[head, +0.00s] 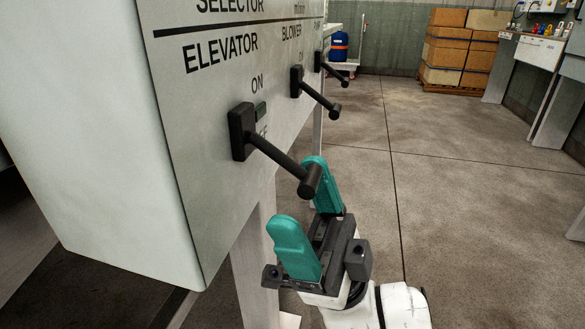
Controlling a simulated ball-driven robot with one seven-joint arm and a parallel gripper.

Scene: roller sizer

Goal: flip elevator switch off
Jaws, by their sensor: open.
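The elevator switch (280,157) is a black lever with a round end knob, jutting from a black base plate on the grey panel under the label ELEVATOR. The lever points outward and down to the right. ON is printed above it; the lettering below is mostly hidden by the lever. My gripper (299,198), with two teal fingers, is open just below the lever's knob, fingers pointing up. The knob overlaps the far finger in the picture, and the near finger is left of and below it. I cannot tell whether they touch.
Two similar black levers, the blower lever (318,95) and another (333,68), stick out farther along the panel. A support leg (258,262) stands below the cabinet, beside my gripper. Stacked boxes (458,50) are at the back. The floor (455,190) to the right is clear.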

